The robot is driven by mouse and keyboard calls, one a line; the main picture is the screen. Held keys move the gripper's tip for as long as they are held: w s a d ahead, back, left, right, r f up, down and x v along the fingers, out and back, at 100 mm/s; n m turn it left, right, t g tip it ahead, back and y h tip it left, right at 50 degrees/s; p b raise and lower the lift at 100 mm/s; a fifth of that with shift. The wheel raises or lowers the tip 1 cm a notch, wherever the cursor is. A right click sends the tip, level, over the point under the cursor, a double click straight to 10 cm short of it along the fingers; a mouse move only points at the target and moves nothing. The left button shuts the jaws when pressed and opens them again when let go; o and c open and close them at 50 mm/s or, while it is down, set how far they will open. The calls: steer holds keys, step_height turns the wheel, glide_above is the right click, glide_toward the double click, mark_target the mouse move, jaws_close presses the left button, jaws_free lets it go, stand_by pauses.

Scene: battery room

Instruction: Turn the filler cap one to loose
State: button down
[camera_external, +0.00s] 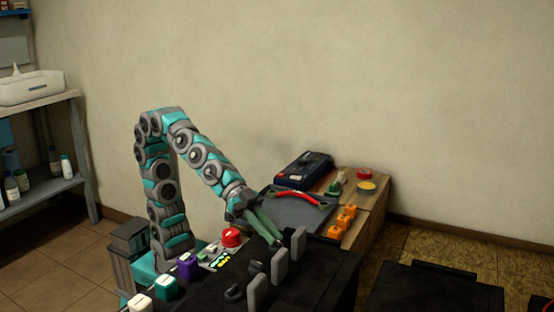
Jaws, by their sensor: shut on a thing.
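My gripper (276,241) has long green fingers and reaches down to the top of a black unit (325,280). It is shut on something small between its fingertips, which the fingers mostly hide. Beside the fingertips stand grey upright tabs, one at the back (298,241), one in the middle (279,266) and one in front (256,291). A dark round part (234,292) sits left of the front tab. No label shows which part is filler cap one, and I cannot read how far any cap is turned.
A red button (231,238) and purple (187,265), teal (166,287) and white (140,303) blocks line the left side. Orange blocks (343,221) stand on a wooden bench (372,214). Red-handled pliers (300,199) lie on a grey tray (275,206), near a dark case (304,170).

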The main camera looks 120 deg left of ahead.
steer(key=shift+d+n+t+y+p, duration=0.2)
steer(key=shift+n+y+p, duration=0.6)
steer(key=shift+p, duration=0.3)
steer(key=shift+d+n+t+y+p, duration=0.1)
steer(key=shift+n+t+y+p, duration=0.1)
steer(key=shift+n+y+p, duration=0.65)
steer(key=shift+y+p, duration=0.35)
steer(key=shift+p, duration=0.15)
steer(key=shift+s+n+y, duration=0.1)
steer(key=shift+n+y, duration=0.2)
steer(key=shift+n, duration=0.05)
steer(key=c, duration=0.9)
jaws_free()
steer(key=shift+d, duration=0.1)
steer(key=v, duration=0.7)
steer(key=shift+s+b, duration=0.3)
steer(key=shift+s, duration=0.05)
steer(key=shift+r, duration=0.1)
